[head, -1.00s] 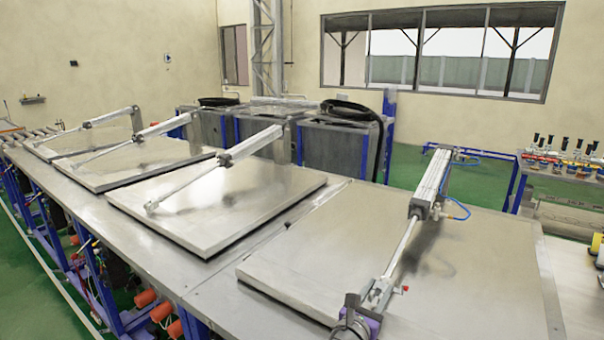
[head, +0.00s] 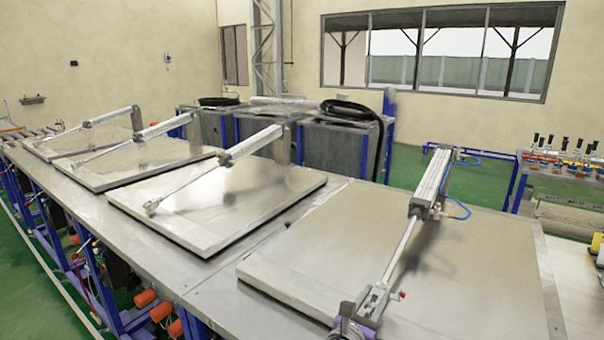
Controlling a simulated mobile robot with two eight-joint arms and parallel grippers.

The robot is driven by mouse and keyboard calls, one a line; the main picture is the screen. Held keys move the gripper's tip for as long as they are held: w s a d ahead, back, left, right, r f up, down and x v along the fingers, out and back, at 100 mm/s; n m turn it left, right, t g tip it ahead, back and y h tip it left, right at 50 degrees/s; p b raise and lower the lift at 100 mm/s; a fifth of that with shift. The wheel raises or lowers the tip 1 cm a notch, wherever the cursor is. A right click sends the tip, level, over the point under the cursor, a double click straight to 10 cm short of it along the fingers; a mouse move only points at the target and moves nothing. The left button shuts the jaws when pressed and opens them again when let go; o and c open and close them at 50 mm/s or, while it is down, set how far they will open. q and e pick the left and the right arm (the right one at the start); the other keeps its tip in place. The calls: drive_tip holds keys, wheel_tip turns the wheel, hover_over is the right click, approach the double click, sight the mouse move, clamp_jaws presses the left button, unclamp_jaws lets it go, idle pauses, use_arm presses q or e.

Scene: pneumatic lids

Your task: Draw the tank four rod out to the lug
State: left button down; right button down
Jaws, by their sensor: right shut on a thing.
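The nearest lid (head: 300,258), a flat steel plate, fills the lower right of the head view. A grey pneumatic cylinder (head: 432,180) slants above it, and its thin bright rod (head: 403,246) runs down toward the lid's front edge. My right gripper (head: 371,302) is at the rod's lower end, shut on the rod end; a small red piece shows beside it. The gripper covers the spot below, so I cannot make out the lug or whether the rod end touches it. My left gripper is out of view.
Three more lids stretch away to the left, the closest being the middle one (head: 205,206), each with its own cylinder and rod. A steel bench top (head: 225,285) surrounds the lids. A rack with coloured valve levers (head: 565,160) stands at the right.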

drive_tip(key=shift+f+v, duration=0.15)
drive_tip(key=shift+v, duration=0.5)
drive_tip(key=shift+f+v, duration=0.15)
drive_tip(key=shift+v, duration=0.45)
drive_tip(key=shift+c, duration=2.4)
unclamp_jaws()
drive_tip(key=shift+v, duration=3)
